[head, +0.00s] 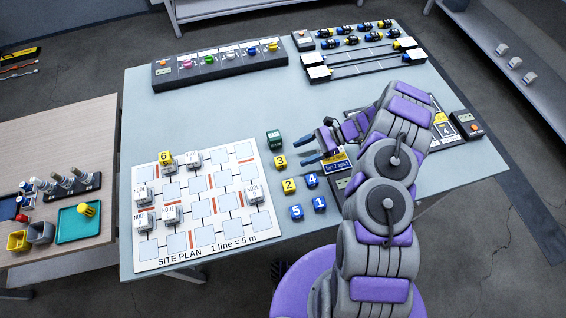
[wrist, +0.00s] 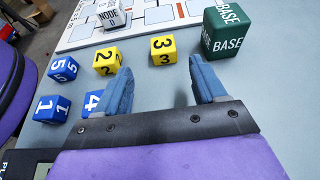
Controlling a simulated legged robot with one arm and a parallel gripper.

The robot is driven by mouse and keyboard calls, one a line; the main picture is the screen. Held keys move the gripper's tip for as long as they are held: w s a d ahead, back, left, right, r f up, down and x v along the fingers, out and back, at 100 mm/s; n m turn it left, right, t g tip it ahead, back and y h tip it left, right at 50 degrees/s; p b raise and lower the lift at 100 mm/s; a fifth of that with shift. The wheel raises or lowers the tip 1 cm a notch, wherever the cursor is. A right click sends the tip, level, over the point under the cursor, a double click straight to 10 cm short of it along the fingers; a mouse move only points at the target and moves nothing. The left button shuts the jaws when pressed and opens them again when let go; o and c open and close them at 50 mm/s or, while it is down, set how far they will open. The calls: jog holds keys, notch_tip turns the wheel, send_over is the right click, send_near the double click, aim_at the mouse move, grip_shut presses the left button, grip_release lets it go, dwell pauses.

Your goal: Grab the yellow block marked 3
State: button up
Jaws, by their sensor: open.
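The yellow block marked 3 (head: 280,161) stands on the pale table just right of the site plan board. In the wrist view the same block (wrist: 163,50) sits ahead of my fingertips, between their lines and nearer the left finger. My gripper (head: 313,146) is open and empty, to the right of the block and apart from it. In the wrist view its two blue fingers (wrist: 160,80) are spread wide. The block's top and one side show the number 3.
The green BASE block (wrist: 225,32) stands right of block 3 in the wrist view. Yellow block 2 (wrist: 107,61) and blue blocks 5 (wrist: 62,68), 1 (wrist: 52,108) and 4 (wrist: 92,103) are to its left. The site plan (head: 205,215) lies beyond, bearing white node blocks.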

aim_at(283, 160)
jog(key=x, duration=0.2)
jog(key=b+x, duration=0.1)
jog(key=x, duration=0.3)
jog(key=shift+w+a+r, duration=0.1)
jog(key=shift+w+a, duration=0.15)
jog(key=shift+w, duration=0.1)
jog(key=shift+s+a+f+b, duration=0.25)
jog(key=shift+s+a+b, duration=0.05)
jog(key=shift+a+b, duration=0.1)
jog(key=shift+c, duration=0.3)
jog(key=shift+a, duration=0.3)
jog(key=c, duration=0.5)
jog(key=shift+d, duration=0.2)
jog(key=c, duration=0.5)
jog(key=shift+r, duration=0.1)
